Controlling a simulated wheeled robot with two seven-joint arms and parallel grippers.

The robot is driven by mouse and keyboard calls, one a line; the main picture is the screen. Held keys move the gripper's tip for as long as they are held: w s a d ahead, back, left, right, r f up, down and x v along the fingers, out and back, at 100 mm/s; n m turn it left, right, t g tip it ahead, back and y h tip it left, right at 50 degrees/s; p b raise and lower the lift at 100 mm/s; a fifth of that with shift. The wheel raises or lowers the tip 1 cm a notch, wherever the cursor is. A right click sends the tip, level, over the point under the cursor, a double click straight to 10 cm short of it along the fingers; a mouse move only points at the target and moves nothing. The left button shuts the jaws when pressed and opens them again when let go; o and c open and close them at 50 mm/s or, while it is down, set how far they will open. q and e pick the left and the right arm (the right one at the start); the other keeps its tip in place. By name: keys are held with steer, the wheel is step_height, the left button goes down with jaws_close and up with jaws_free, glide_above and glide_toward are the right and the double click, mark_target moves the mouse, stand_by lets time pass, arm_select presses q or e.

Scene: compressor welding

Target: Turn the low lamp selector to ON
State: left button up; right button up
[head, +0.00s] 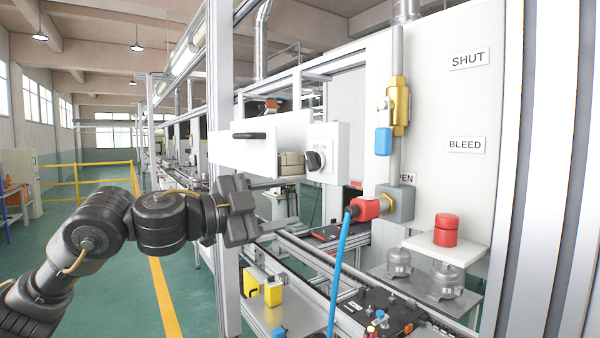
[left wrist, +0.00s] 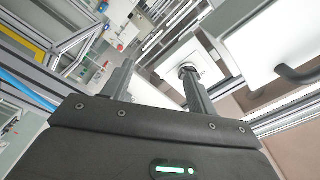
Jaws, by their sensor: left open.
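The lamp selector is a black knob (head: 315,160) on a white box (head: 333,140) fixed by the aluminium post. Its small lettering is too blurred to read. My left gripper (head: 284,206) is open and empty, below and to the left of the knob and apart from it. In the left wrist view the knob (left wrist: 187,71) shows just beyond the tip of the right-hand finger, with the open left gripper (left wrist: 158,72) in front. My right gripper is not in view.
A white drawer-like panel with a black handle (head: 250,135) stands left of the box. A blue hose (head: 338,265) with a red fitting (head: 365,208) is to the right. An aluminium post (head: 220,90) rises by my left gripper. The conveyor (head: 310,255) lies below.

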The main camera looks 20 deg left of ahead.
arm_select(q)
glide_toward(307, 162)
steer(key=v, duration=0.3)
steer(key=p+x, duration=0.5)
steer(key=x, duration=0.5)
steer(key=shift+w+d+r, duration=0.15)
steer(key=shift+d+r, duration=0.05)
steer(key=shift+w+d+f, duration=0.1)
steer(key=shift+w+d, duration=0.15)
steer(key=shift+w, duration=0.1)
steer(key=c, duration=1)
